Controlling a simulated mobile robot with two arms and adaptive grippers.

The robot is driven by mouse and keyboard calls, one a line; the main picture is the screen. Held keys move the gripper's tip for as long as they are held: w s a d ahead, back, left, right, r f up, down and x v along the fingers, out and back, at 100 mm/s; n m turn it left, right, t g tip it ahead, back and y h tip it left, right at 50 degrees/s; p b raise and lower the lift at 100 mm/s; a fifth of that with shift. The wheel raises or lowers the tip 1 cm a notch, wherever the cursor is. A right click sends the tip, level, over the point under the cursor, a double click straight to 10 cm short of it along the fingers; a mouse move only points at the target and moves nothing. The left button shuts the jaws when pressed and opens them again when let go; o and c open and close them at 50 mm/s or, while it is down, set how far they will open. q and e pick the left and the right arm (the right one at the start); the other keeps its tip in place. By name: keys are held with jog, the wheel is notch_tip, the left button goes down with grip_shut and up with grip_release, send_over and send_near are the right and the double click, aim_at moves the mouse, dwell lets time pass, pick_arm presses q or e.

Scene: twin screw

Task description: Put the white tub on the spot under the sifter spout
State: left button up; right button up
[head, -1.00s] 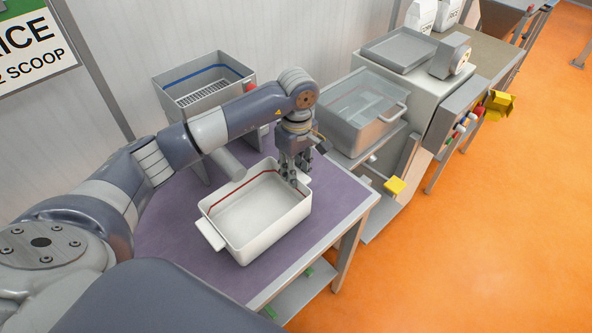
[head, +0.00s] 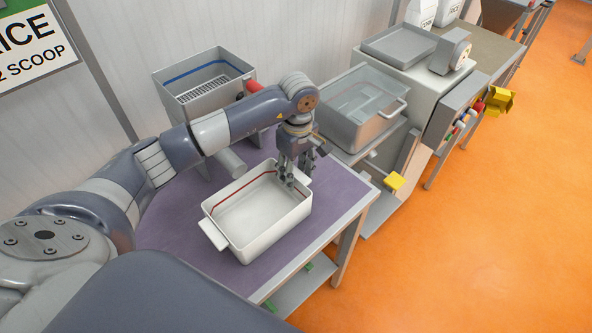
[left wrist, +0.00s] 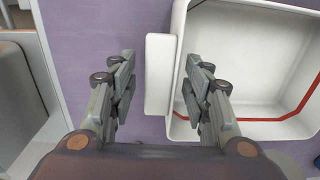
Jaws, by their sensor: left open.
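The white tub (head: 250,237) stands upright on the purple table, with a red line around its inner wall. My left gripper (head: 298,174) is over the tub's far right end, pointing down and open. In the left wrist view the tub's end handle (left wrist: 159,98) lies between the two spread fingers (left wrist: 160,72). One finger is on the table side of it, the other over the tub's rim. The sifter (head: 205,100) is a metal box with a blue line and a grate; its round spout (head: 231,163) points toward the tub. I cannot make out the spot under it. My right gripper is out of view.
The purple table (head: 335,190) has bare room right of and in front of the tub. A clear-walled metal bin (head: 362,118) stands right of the table. A wall with a sign (head: 28,45) is behind.

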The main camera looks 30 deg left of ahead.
pick_arm(q)
jog(key=shift+w+r+b, duration=0.1)
jog(key=shift+r+b, duration=0.2)
jog(key=shift+r, duration=0.15)
notch_tip(320, 180, up, 11)
jog(key=b, duration=0.2)
jog(key=shift+b, duration=0.3)
jog(key=shift+r, duration=0.1)
